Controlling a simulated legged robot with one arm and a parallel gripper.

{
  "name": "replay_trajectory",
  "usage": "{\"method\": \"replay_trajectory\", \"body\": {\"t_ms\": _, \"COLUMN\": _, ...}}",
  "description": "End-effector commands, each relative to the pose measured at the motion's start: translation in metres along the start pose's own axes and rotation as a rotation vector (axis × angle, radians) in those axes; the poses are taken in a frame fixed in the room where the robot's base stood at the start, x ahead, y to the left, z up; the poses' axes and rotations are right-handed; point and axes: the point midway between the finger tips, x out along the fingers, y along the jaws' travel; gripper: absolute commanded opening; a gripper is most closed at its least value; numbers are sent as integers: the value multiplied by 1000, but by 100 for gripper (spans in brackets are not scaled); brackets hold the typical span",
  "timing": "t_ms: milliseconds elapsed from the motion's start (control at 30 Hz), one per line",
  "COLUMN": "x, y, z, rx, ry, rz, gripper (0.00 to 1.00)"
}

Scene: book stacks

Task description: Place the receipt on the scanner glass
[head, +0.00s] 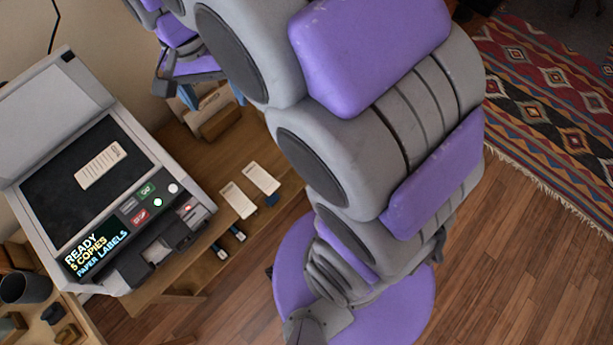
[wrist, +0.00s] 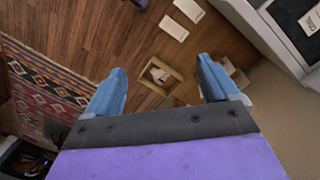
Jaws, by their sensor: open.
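The scanner (head: 35,195) stands at the left in the head view with its lid (head: 45,100) raised. A printed paper slip, apparently the receipt (head: 101,166), lies flat on its dark glass (head: 60,200). That slip also shows at the right edge of the wrist view (wrist: 311,22). My gripper (head: 213,94) is beyond the scanner, to the right of its lid, apart from the slip. In the wrist view its blue fingers (wrist: 160,66) are spread wide with nothing between them.
Two other pale slips (head: 238,200) (head: 263,178) lie on the wooden table (head: 200,165) right of the scanner. A small wooden tray (wrist: 158,76) shows beyond my fingers in the wrist view. A dark cup (head: 22,288) stands at lower left. A patterned rug (head: 550,100) lies at right.

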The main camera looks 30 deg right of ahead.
Motion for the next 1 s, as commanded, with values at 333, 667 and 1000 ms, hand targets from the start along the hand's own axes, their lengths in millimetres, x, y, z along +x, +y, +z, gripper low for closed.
{"method": "replay_trajectory", "body": {"t_ms": 333, "x": 39, "y": 111, "z": 91, "rx": -338, "ry": -56, "rz": -15, "gripper": 88}}
{"method": "replay_trajectory", "body": {"t_ms": 667, "x": 74, "y": 155, "z": 147, "rx": -551, "ry": -81, "rz": -32, "gripper": 88}}
{"method": "replay_trajectory", "body": {"t_ms": 1000, "x": 76, "y": 156, "z": 150, "rx": -565, "ry": -82, "rz": -33, "gripper": 88}}
